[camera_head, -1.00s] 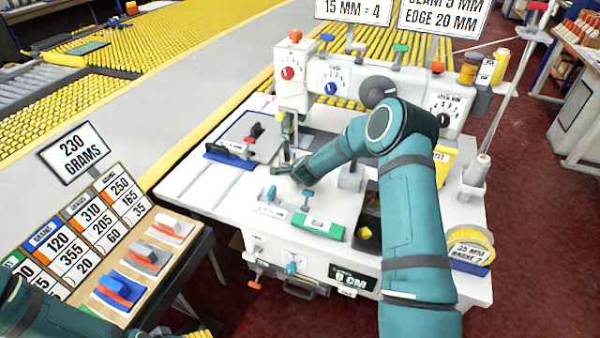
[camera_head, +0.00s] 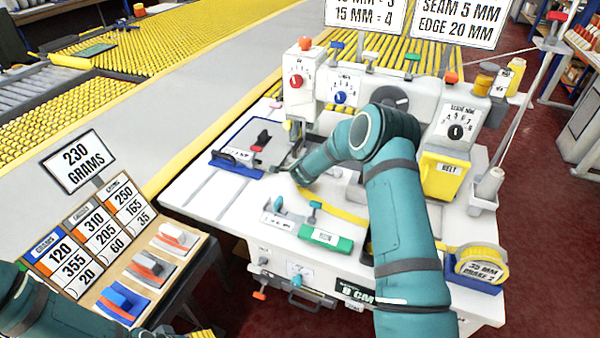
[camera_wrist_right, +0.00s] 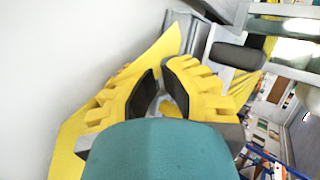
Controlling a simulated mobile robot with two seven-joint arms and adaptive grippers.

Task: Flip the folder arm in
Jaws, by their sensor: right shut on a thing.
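The folder arm (camera_head: 290,160) is a dark grey metal piece on the white machine bed, in front of the sewing head's needle area. My right gripper (camera_head: 300,174) is at its near end, mostly hidden by my own wrist. In the right wrist view, the gripper's yellow fingers with black pads (camera_wrist_right: 165,86) close around a small part that they largely hide. A grey block and a dark rounded knob (camera_wrist_right: 238,55) are just beyond. A yellow tape (camera_head: 345,216) runs along the bed by the gripper. My left arm is at the lower left; its gripper (camera_head: 200,333) barely shows.
A blue-edged plate (camera_head: 237,160) lies left of the folder arm. A green block (camera_head: 326,238) and a white labelled block (camera_head: 279,222) stand in front. A yellow belt box (camera_head: 441,176) and a tape roll (camera_head: 480,264) are at right.

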